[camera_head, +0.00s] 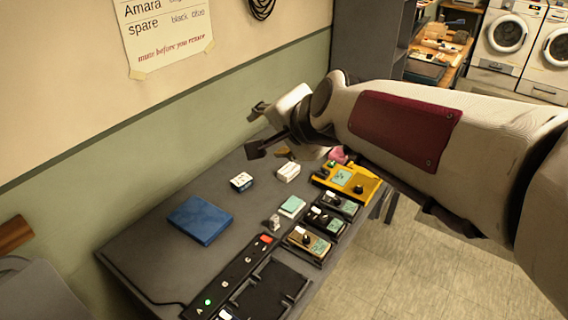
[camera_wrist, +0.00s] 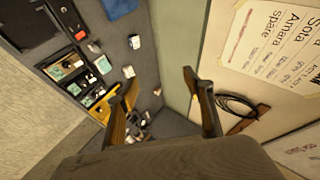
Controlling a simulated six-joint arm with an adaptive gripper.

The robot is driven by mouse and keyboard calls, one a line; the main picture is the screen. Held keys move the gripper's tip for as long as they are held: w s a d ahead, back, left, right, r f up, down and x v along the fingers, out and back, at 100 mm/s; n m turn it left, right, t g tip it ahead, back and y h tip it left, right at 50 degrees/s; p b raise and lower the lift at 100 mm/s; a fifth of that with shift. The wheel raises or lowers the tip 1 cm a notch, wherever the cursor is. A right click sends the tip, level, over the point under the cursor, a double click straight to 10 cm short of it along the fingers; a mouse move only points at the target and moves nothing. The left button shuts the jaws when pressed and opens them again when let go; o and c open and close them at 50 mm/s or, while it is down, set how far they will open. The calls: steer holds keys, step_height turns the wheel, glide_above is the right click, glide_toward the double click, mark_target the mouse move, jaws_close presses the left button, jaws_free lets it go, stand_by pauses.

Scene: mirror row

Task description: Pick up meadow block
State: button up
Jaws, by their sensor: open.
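Several small blocks lie on the grey table (camera_head: 150,245), and I cannot tell which one is the meadow block. One is a white block with dark marks (camera_head: 241,181), another is a plain whitish block (camera_head: 288,172), and a third has a pale green top (camera_head: 292,206). In the wrist view, small white blocks (camera_wrist: 134,41) show beyond the fingers to the upper left. My gripper (camera_head: 258,129) is open and empty, above the back of the table near the wall. Its two spread fingers (camera_wrist: 160,80) show in the wrist view. My arm hides the table's far right part.
A blue flat box (camera_head: 200,220) lies at the left. A yellow pedal (camera_head: 362,188) and several darker pedals (camera_head: 306,243) line the right edge. A strip with lit switches (camera_head: 266,239) runs along the front. The green wall (camera_head: 130,165) rises behind.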

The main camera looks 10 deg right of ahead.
steer(key=w+a+m+t+h, duration=0.1)
steer(key=w+a+m+t, duration=0.15)
steer(key=w+m, duration=1.05)
steer(key=w+f+m+t+h, duration=0.1)
steer(key=w+f+m+h, duration=0.35)
steer(key=w, duration=1.05)
steer(key=m+g+h, duration=0.5)
steer(key=m+h, duration=0.3)
steer(key=m, duration=1)
glide_toward(289, 172)
steer(key=shift+w+a, duration=0.3)
steer(key=shift+w, duration=0.15)
steer(key=shift+w+d, duration=0.1)
steer(key=shift+x, duration=1.2)
